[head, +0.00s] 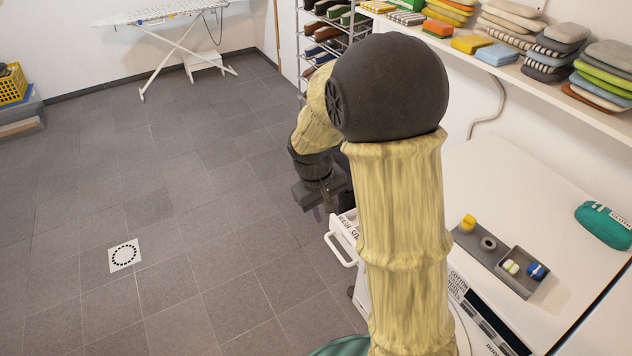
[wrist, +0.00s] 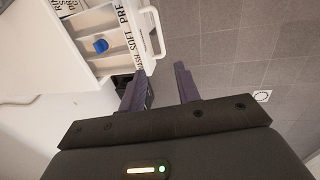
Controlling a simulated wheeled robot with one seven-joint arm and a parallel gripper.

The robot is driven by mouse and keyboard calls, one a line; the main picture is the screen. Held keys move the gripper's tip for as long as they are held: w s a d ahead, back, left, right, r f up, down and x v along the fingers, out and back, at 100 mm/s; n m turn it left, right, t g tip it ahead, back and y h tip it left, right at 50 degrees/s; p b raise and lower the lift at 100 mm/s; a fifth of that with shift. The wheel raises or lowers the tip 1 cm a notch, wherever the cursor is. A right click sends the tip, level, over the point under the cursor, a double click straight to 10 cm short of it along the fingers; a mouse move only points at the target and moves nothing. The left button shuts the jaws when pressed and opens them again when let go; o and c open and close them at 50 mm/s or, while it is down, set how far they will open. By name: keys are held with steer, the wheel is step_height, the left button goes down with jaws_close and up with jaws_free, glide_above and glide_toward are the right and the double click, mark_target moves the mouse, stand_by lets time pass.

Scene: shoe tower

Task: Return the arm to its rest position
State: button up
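My arm, in a pale yellow cover with a dark rounded joint, rises in the middle of the head view and bends over to the left. My gripper (head: 322,200) hangs beyond the arm, pointing down, left of the white drawer front; its fingers are partly hidden in the head view. In the wrist view my gripper (wrist: 159,72) shows two purple fingers spread apart, with nothing between them but floor behind.
A white pulled-out drawer (wrist: 108,38) with a blue cap inside lies near the fingers. A shoe rack (head: 299,38) stands behind the arm. Folded cloths fill a shelf (head: 600,121) at right. A grey tray (head: 476,245) sits on the white machine.

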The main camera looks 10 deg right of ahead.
steer(key=shift+r, duration=0.1)
steer(key=s+d+r+m+t+y+p, duration=0.1)
steer(key=s+r+p, duration=0.5)
steer(key=s, duration=0.6)
steer(key=r+m+t+y, duration=0.1)
steer(key=m, duration=0.1)
steer(key=shift+s+d+r+m, duration=0.3)
steer(key=shift+r, duration=0.1)
